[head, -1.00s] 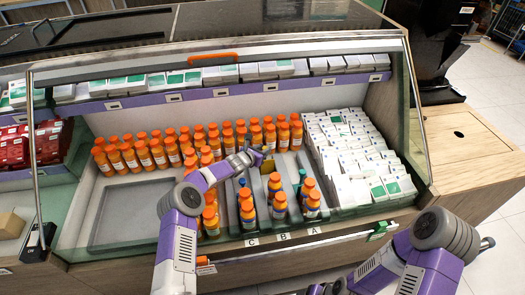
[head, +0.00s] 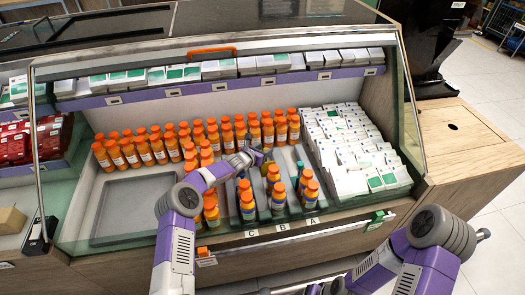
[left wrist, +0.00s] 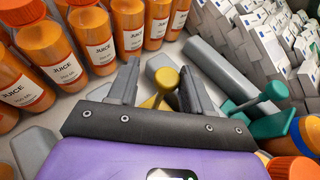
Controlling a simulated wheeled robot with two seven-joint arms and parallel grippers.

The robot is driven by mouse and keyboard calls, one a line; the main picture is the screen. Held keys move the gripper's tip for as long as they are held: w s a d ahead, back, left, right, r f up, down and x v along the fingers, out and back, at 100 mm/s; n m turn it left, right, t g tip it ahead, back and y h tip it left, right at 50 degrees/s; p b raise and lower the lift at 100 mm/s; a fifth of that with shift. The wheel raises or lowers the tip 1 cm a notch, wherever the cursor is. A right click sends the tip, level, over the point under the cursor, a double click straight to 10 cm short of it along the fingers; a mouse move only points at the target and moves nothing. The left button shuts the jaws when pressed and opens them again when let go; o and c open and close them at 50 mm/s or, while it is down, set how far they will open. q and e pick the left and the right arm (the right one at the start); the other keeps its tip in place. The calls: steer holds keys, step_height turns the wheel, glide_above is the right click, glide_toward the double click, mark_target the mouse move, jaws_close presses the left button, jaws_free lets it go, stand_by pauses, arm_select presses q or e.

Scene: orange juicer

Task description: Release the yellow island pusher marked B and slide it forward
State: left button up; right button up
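The yellow pusher (left wrist: 165,80) stands between the two fingers of my left gripper (left wrist: 158,72) in the left wrist view. The fingers are apart, one on each side of its knob; I cannot tell whether either touches it. In the head view the left gripper (head: 246,160) is inside the display case behind the middle lanes, with the yellow pusher (head: 268,166) just to its right, partly hidden. The B label (head: 282,227) is on the front edge, below a lane with orange-capped bottles (head: 278,199). My right gripper is outside the frames; only its arm shows at lower right.
A green pusher (left wrist: 268,98) stands in the lane to the right. Juice bottles (left wrist: 125,35) are packed close on the left. White boxes (head: 355,150) fill the case's right side. A grey tray (head: 130,238) lies empty at left. Glass panels bound the case.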

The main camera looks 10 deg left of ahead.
arm_select(q)
steer(key=shift+o, duration=0.3)
steer(key=shift+s+r, duration=0.1)
steer(key=shift+r, duration=0.05)
steer(key=p+v, duration=0.3)
steer(key=v, duration=0.4)
steer(key=shift+s, duration=0.15)
stand_by(0.5)
